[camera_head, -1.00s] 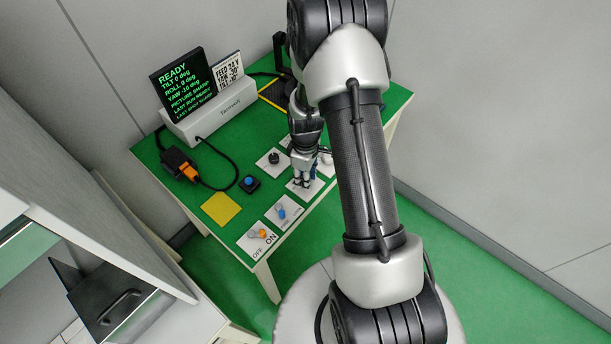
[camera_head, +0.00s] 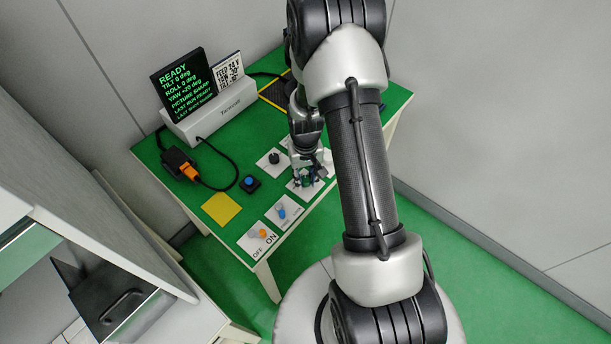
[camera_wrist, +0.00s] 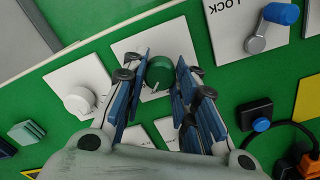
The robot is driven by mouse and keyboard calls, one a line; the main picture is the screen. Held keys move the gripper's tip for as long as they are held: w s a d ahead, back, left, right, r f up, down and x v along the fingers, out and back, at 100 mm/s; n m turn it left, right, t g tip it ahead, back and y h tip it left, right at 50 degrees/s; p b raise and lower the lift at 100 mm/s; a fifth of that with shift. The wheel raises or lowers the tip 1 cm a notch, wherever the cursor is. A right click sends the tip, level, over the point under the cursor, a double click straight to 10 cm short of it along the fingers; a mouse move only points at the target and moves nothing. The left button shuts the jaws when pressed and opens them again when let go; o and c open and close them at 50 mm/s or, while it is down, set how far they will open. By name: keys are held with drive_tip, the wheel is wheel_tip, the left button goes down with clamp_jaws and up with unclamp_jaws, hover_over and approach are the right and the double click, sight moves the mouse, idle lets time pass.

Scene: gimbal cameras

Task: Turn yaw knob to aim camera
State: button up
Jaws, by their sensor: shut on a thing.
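In the wrist view a green round knob (camera_wrist: 158,70) with a white pointer mark sits on a white plate (camera_wrist: 128,50). My gripper (camera_wrist: 159,82) has its blue-padded fingers on both sides of the knob, closed on it. In the head view my gripper (camera_head: 306,176) points down over the plate and hides most of the knob. The black display (camera_head: 185,84) has green text: READY, tilt 0, roll 0, and a yaw line that seems to read +20 deg.
A white knob (camera_wrist: 80,100) and a black knob (camera_head: 274,158) stand on nearby plates. A blue-handled LOCK lever (camera_wrist: 270,28), an orange ON/OFF lever (camera_head: 262,233) and a blue button (camera_head: 249,181) are close by. A yellow square (camera_head: 221,208) lies bare on the green table.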

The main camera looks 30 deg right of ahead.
sight(305, 179)
drive_tip(key=shift+m, duration=1.3)
drive_tip(key=o, duration=1.1)
drive_tip(key=shift+r, duration=0.1)
wheel_tip(305, 179, up, 12)
drive_tip(key=shift+f, duration=0.1)
